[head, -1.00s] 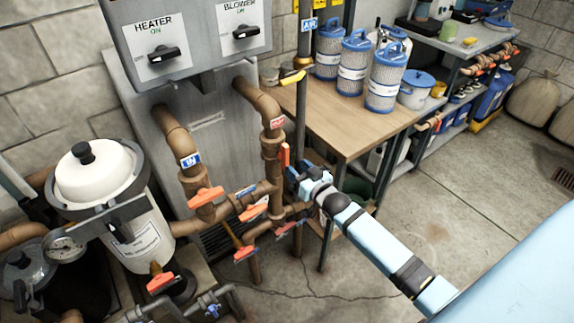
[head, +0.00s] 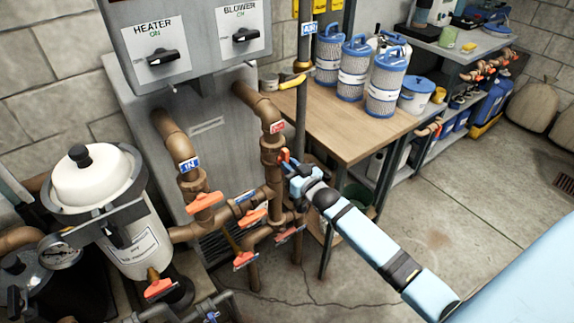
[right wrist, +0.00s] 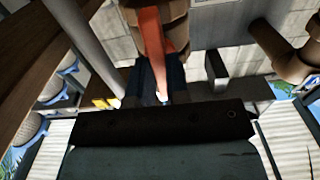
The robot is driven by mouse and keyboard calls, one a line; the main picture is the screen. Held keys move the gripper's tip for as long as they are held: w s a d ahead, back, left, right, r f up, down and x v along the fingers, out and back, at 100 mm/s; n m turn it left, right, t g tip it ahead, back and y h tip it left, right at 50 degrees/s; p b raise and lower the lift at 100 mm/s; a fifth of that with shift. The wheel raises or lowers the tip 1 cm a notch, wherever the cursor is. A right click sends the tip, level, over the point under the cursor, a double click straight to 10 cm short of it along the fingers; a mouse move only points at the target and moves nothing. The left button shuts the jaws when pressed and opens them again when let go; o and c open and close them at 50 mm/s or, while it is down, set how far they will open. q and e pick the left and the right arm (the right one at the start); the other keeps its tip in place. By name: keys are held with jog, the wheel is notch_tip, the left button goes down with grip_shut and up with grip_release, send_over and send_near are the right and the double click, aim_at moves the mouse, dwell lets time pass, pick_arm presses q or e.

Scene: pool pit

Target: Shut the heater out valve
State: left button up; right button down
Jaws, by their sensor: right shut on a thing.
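The heater out pipe, with a red label (head: 277,127), comes down from the grey heater in the head view. Its orange valve handle (head: 285,154) is on the pipe just below the label and is partly hidden by my right gripper (head: 291,166). In the right wrist view the orange handle (right wrist: 153,45) runs down between the dark fingers of my right gripper (right wrist: 158,88), which is shut on it. The brown valve body (right wrist: 178,32) is behind the handle. My left gripper is out of view.
Other orange handles are close by: one on the blue-labelled IN pipe (head: 204,203) and one on the cross pipe (head: 253,216). A wooden workbench (head: 318,116) with blue-topped filter cartridges (head: 384,84) stands behind. The concrete floor (head: 455,220) at right is clear.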

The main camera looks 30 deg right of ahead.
jog(key=m+p, duration=0.1)
jog(key=m, duration=1.7)
jog(key=shift+m+p, duration=0.3)
jog(key=c, duration=1)
grip_release()
